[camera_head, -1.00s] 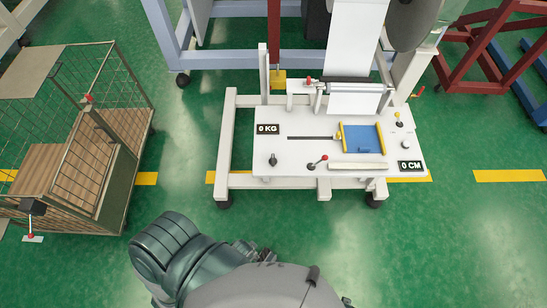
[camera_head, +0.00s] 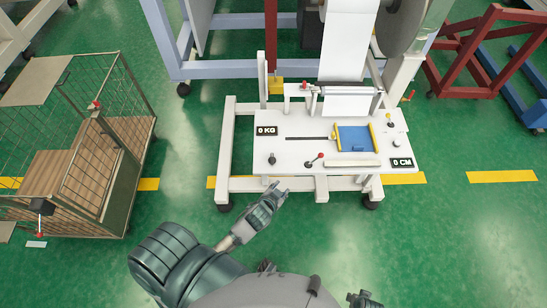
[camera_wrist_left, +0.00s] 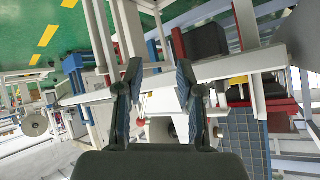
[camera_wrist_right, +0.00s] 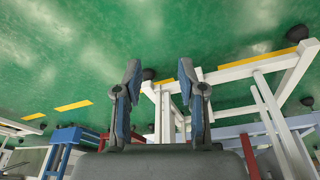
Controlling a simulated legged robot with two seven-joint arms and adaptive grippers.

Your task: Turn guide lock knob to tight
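A blue plate with yellow side guides (camera_head: 355,139) lies beside a dark slot. I cannot tell which control is the guide lock knob. My left gripper (camera_head: 282,187) is just off the table's front edge, below the black knob. In the left wrist view its fingers are apart and empty (camera_wrist_left: 160,75). My right gripper's fingers (camera_wrist_right: 160,75) are also apart and empty.
Displays read "0 KG" (camera_head: 266,131) and "0 CM" (camera_head: 402,162). A white roll web (camera_head: 347,45) hangs behind the table. The table's white frame (camera_head: 240,184) stands close to my left gripper. A wire cart (camera_head: 115,190) stands left. Green floor (camera_head: 470,230) is clear at right.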

